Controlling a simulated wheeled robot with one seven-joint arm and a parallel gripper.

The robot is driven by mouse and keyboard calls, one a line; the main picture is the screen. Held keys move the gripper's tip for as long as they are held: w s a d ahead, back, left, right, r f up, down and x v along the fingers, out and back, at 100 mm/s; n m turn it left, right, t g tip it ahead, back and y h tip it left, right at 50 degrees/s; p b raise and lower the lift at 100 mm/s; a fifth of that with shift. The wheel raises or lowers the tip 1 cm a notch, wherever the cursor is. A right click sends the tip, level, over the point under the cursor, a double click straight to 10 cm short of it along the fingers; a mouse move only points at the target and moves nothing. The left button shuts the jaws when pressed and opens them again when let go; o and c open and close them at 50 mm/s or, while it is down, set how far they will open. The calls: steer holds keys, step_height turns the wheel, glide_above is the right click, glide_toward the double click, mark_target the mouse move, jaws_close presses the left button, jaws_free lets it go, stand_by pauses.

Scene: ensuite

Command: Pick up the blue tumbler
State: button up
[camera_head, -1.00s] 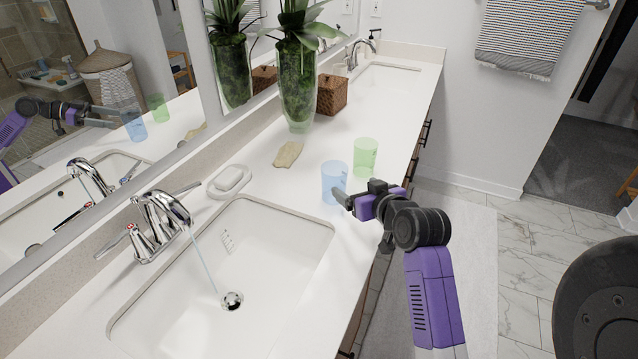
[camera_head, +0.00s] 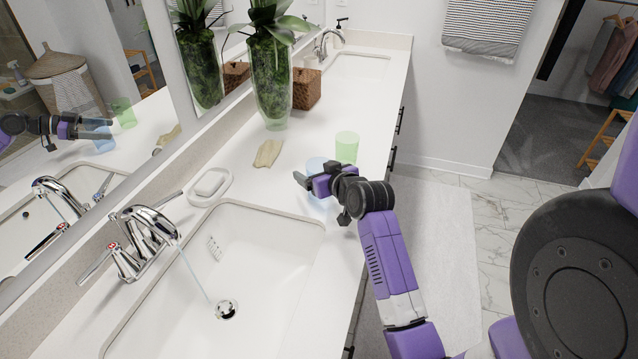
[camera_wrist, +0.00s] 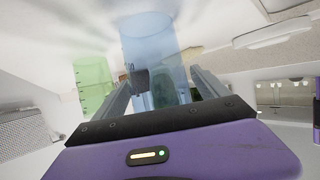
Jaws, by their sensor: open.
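The blue tumbler (camera_head: 315,164) stands on the white counter beyond the near sink, mostly hidden behind my gripper (camera_head: 304,183) in the head view. In the wrist view the translucent blue tumbler (camera_wrist: 150,55) shows between and beyond the two fingers of my gripper (camera_wrist: 158,85). The fingers are apart, one on either side of the tumbler's outline. I cannot tell whether they touch it. A green tumbler (camera_head: 346,147) stands just beyond and to the right of it, and it also shows at the left in the wrist view (camera_wrist: 92,85).
A beige cloth-like item (camera_head: 268,153) lies left of the tumblers. A soap dish (camera_head: 211,186) and a running faucet (camera_head: 146,228) border the near sink (camera_head: 228,222). A glass plant vase (camera_head: 271,90) and woven box (camera_head: 307,88) stand farther back. The mirror lines the left side.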

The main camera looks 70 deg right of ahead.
steer(key=shift+w+d+f, duration=0.3)
steer(key=shift+w+d, duration=0.05)
steer(key=shift+w, duration=0.15)
steer(key=c, duration=1.6)
steer(key=shift+r, duration=0.1)
